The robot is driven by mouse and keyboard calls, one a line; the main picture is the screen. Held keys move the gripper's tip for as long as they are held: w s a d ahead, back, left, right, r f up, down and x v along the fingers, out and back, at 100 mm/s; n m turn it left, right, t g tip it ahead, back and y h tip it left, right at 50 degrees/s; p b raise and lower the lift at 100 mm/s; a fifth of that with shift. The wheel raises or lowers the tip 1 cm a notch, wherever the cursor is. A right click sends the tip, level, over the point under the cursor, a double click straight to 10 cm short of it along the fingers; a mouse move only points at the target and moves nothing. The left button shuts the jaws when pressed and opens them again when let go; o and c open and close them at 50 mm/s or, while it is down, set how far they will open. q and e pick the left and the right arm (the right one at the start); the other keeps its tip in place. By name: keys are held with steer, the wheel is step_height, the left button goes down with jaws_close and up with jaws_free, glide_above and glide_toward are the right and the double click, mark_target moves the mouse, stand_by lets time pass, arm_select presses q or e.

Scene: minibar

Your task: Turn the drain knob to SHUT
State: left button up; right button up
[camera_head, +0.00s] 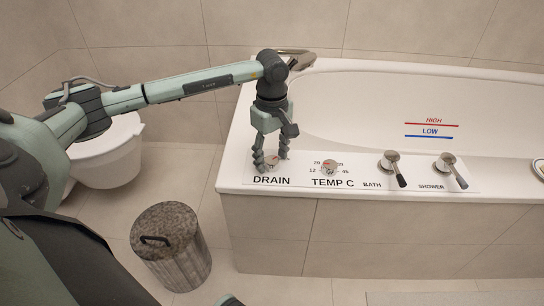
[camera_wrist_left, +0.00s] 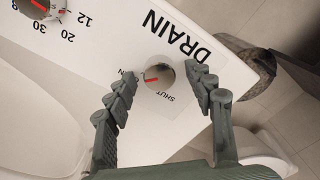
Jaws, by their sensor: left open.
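The drain knob (camera_head: 271,163) is a small round metal knob on the bath rim, above the word DRAIN. It shows clearly in the left wrist view (camera_wrist_left: 160,74), with a red mark on its face. There the red mark points left, towards a partly hidden label starting with O; the SHUT label (camera_wrist_left: 165,97) is below the knob. My left gripper (camera_head: 271,161) points down over the knob, open. In the left wrist view its fingers (camera_wrist_left: 160,77) stand on either side of the knob, with gaps visible. My right gripper is out of view.
The TEMP C dial (camera_head: 329,167) is just right of the drain knob. The bath lever (camera_head: 392,165) and shower lever (camera_head: 449,167) are farther right. A grey lidded bin (camera_head: 172,248) stands on the floor in front. A white toilet (camera_head: 108,158) is at left.

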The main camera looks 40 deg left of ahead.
arm_select(q)
steer(key=shift+f, duration=0.25)
steer(key=shift+c, duration=0.3)
steer(key=c, duration=1.1)
